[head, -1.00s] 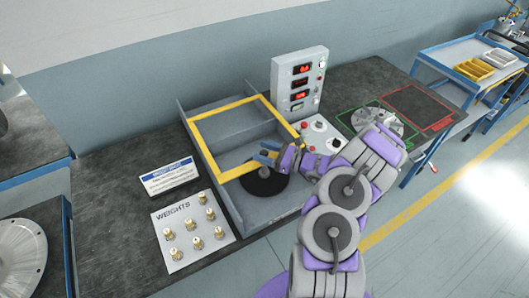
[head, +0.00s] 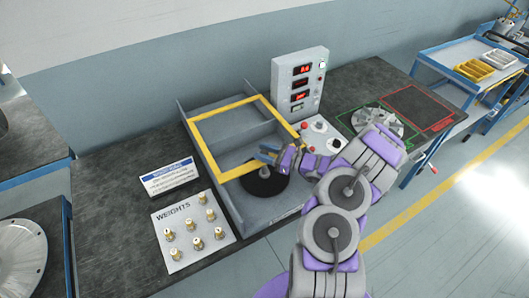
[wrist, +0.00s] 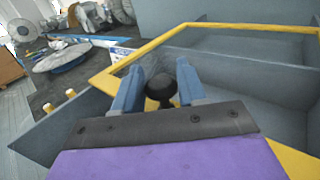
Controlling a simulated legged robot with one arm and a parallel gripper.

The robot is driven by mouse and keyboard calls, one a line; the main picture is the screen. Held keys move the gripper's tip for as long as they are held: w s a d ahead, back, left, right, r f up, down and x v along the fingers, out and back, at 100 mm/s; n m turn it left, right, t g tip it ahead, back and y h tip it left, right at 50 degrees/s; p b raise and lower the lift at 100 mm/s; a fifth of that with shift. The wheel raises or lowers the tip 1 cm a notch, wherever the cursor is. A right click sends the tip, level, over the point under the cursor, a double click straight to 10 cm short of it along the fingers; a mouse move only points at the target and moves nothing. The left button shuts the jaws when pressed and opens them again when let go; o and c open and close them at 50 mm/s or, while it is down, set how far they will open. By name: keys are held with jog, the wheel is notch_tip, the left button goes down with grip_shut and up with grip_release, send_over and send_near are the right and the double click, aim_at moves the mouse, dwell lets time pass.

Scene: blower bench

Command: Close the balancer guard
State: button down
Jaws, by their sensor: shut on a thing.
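The balancer guard is a yellow-edged frame (head: 222,110) over the back part of the grey balancer box (head: 196,158); its exact angle is hard to judge. In the wrist view its yellow edge (wrist: 200,26) runs across the upper right. A black knob (wrist: 185,82) stands near the guard's front edge. My gripper (head: 266,153) is at that front edge, and in the wrist view its blue fingers (wrist: 160,85) are shut on the knob, one on each side. A black disc (head: 262,185) lies in the box below, partly hidden by the guard's edge and my gripper.
A control panel with red displays (head: 318,72) stands behind the box, with a button box (head: 322,128) beside it. A weights board (head: 185,252) and a blue-white sign (head: 168,176) lie to the left. A metal rotor (head: 372,122) lies at right by a red-outlined area (head: 420,105).

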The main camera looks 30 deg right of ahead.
jog(key=s+p, duration=0.8)
jog(key=s, duration=0.8)
jog(key=shift+d, duration=0.3)
jog(key=shift+s, duration=0.15)
jog(key=c, duration=1)
grip_release()
jog(key=shift+o, duration=0.8)
jog(key=shift+s+d, duration=0.1)
jog(key=shift+s, duration=0.1)
jog(key=shift+o, duration=0.5)
jog(key=shift+w, duration=0.15)
